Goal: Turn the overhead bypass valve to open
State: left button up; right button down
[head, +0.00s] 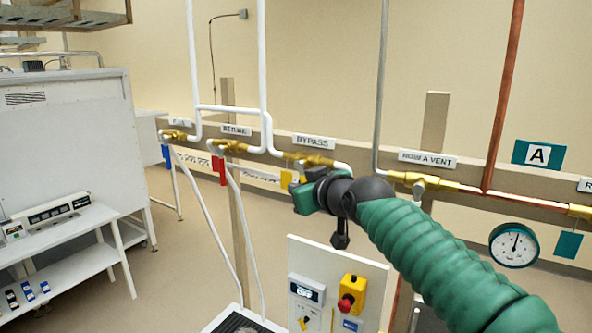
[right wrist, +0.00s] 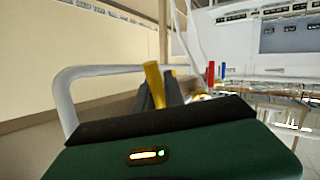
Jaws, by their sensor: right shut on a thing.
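The bypass valve (head: 312,160) is a brass body in the white pipe under a "BYPASS" label (head: 313,142), in the middle of the head view. Its yellow handle (head: 286,179) hangs below the body, roughly crosswise to the pipe. My right gripper (head: 297,184) reaches in from the right and is at this handle. In the right wrist view, the dark fingers (right wrist: 158,92) are shut on the yellow handle (right wrist: 152,74), whose end sticks out above them. My wrist hides part of the valve in the head view. My left gripper is in neither view.
A red-handled valve (head: 220,171) and a blue-handled valve (head: 167,155) are to the left on the same rail. The "ROOM A VENT" valve (head: 420,182) is close to the right of my wrist. A panel with a red button (head: 346,303) stands below.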

jog(key=shift+s+d+r+n+g+h+p, duration=0.25)
jog(key=shift+g+h+p, duration=0.2)
jog(key=shift+p, duration=0.6)
jog(key=shift+s+d+r+n+g+h+p, duration=0.2)
jog(key=shift+d+n+g+h+p, duration=0.2)
jog(key=shift+p, duration=0.6)
jog(key=c, duration=1.7)
grip_release()
jog(key=shift+f, duration=0.15)
jog(key=shift+a, duration=0.1)
jog(key=shift+f, duration=0.1)
